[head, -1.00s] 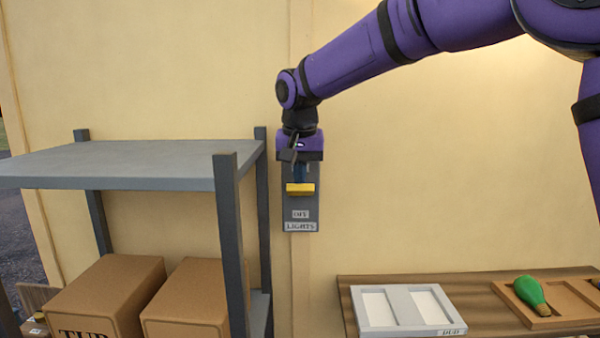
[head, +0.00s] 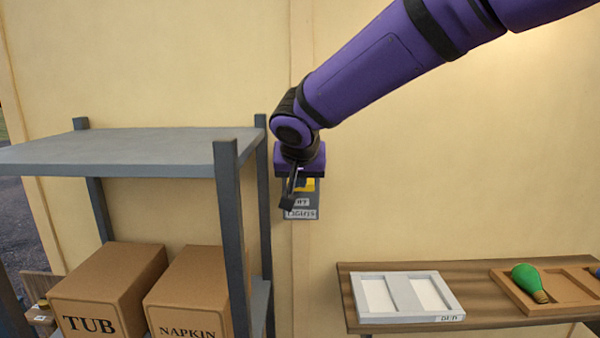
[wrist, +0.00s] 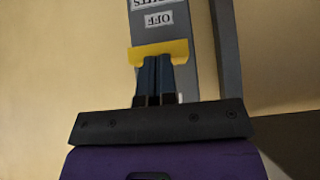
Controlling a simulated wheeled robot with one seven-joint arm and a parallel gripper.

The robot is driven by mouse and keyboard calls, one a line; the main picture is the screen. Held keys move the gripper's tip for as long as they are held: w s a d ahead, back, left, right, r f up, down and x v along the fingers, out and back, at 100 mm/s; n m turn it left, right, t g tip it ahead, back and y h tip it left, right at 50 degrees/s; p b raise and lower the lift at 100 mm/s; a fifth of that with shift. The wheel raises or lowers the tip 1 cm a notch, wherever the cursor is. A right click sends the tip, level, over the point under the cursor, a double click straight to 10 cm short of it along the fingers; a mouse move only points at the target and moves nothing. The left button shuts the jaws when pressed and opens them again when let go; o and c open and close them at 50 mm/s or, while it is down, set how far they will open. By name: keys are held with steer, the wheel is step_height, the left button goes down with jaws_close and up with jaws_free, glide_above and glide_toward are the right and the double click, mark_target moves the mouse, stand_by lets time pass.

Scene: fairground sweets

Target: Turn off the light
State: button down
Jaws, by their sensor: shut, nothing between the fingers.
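A grey switch panel (head: 313,202) is fixed to the wall right of the shelf, with "OFF" and "LIGHTS" labels at its lower end. Its yellow lever (head: 306,185) sits just above the "OFF" label. My gripper (head: 299,180) is at the panel, its body hiding the panel's upper part. In the wrist view my gripper (wrist: 158,60) is shut and empty, its dark blue fingertips at the yellow lever (wrist: 160,50), apparently touching it. The panel (wrist: 172,36) runs on beyond the lever. The wall is still lit.
A grey shelf (head: 150,152) stands close on the left, its post near my gripper. Cardboard boxes (head: 112,280) sit beneath. At lower right a wooden shelf (head: 490,270) holds a white tray (head: 372,318) and a green bulb (head: 526,277). The wall between is clear.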

steer(key=shift+f, duration=0.35)
steer(key=shift+w+r, duration=0.4)
steer(key=shift+w, duration=0.25)
